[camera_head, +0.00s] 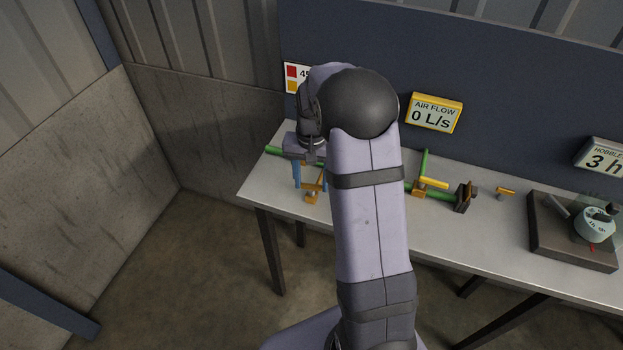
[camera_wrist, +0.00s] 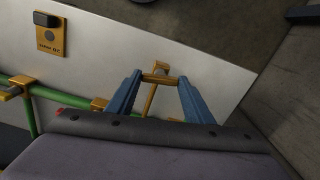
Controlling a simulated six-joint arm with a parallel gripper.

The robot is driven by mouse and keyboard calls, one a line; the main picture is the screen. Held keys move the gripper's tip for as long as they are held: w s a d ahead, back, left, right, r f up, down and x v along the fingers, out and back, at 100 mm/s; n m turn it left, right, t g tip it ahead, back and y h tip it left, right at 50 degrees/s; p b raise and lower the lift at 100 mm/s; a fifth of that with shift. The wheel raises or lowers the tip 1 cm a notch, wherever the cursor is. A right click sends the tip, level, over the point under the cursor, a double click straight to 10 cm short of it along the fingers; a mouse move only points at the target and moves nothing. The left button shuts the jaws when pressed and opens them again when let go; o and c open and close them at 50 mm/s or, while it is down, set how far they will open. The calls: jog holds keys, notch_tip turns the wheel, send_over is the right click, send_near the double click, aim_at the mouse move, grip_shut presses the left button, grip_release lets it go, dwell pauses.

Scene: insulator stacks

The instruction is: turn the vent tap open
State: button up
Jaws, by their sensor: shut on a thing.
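A green pipe (camera_head: 272,149) runs along the table, with orange and yellow tap fittings on it. My gripper (camera_head: 310,183) is at the left part of the pipe, its blue fingers pointing down at an orange tap (camera_head: 312,198). In the wrist view, the crossbar of this orange tap (camera_wrist: 153,94) spans the space between the fingertips of my gripper (camera_wrist: 161,78), and the fingers are shut on it. I see no label naming it as the vent tap. My arm hides part of the pipe in the head view.
A yellow tap (camera_head: 432,183) stands farther right on the pipe. An air flow sign (camera_head: 435,113) reads 0 L/s. A dark box (camera_head: 560,240) with a round dial stands at the table's right. The front of the table (camera_head: 470,245) is mostly bare.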

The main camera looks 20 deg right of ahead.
jog(key=n, duration=0.4)
jog(key=shift+w+r+n+p, duration=0.1)
jog(key=shift+n+p, duration=0.2)
jog(key=shift+p, duration=0.05)
jog(key=n, duration=0.3)
jog(key=shift+n, duration=0.3)
jog(key=n+p, duration=0.1)
jog(key=n, duration=0.3)
jog(key=shift+w+n, duration=0.1)
jog(key=shift+n, duration=1.7)
jog(key=o, duration=1.1)
jog(key=shift+c, duration=0.2)
